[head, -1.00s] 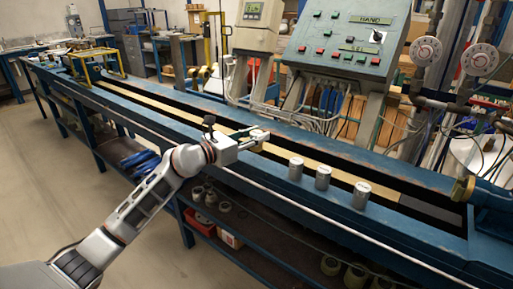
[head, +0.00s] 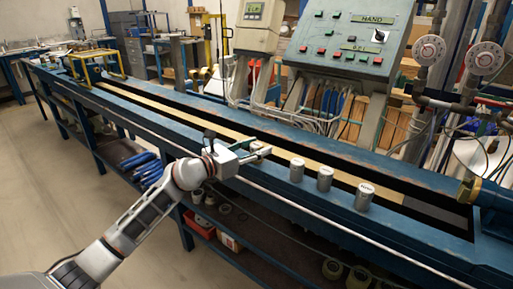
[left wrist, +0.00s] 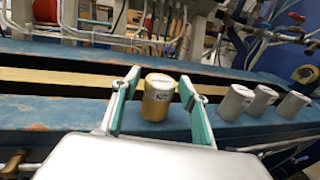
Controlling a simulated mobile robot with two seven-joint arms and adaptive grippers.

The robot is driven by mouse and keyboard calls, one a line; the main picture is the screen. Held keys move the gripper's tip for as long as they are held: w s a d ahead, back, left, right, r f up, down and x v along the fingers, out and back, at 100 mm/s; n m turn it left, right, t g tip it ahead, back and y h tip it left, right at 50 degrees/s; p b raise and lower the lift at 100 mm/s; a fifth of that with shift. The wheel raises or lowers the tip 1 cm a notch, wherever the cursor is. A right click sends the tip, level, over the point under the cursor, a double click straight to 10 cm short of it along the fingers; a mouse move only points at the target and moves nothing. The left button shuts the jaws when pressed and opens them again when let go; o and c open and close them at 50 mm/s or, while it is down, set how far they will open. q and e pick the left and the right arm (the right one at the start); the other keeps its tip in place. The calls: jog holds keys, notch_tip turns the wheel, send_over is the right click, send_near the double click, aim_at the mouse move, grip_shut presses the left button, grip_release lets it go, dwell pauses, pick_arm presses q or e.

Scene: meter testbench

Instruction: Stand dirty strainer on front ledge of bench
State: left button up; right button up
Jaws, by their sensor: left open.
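A brownish-tan cylinder with a pale label, the dirty strainer (left wrist: 158,97), is between the two fingers of my left gripper (left wrist: 157,104) in the left wrist view. It looks upright with a slight lean, at the blue front ledge (left wrist: 60,112); I cannot tell for sure that its base touches. The fingers are apart, one on each side of it. In the head view my left gripper (head: 262,150) is over the front ledge (head: 330,212) and mostly hides the strainer. My right gripper is not in view.
Three grey labelled cylinders (head: 297,169) (head: 325,178) (head: 364,196) stand in a row on the ledge to the right of my gripper. Behind is a control panel (head: 345,42) on posts. A trough with a tan strip (head: 190,113) runs along the bench. The ledge at left is clear.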

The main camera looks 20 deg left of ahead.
pick_arm(q)
jog(key=shift+r, duration=0.15)
jog(key=shift+s+a, duration=0.1)
jog(key=shift+s, duration=0.05)
jog(key=p+v, duration=0.1)
jog(key=v, duration=0.9)
jog(key=s+d+f+m+g+y, duration=0.2)
jog(key=s+d+f+m+y, duration=0.1)
jog(key=s+f+m, duration=1.4)
jog(key=s+d+f+m+g+y, duration=0.2)
jog(key=s+d+f+m+y, duration=0.1)
jog(key=s+f+m, duration=1.4)
notch_tip(320, 180, down, 2)
jog(key=shift+s+d+y, duration=0.2)
jog(key=shift+d+y, duration=0.1)
jog(key=shift+d, duration=0.35)
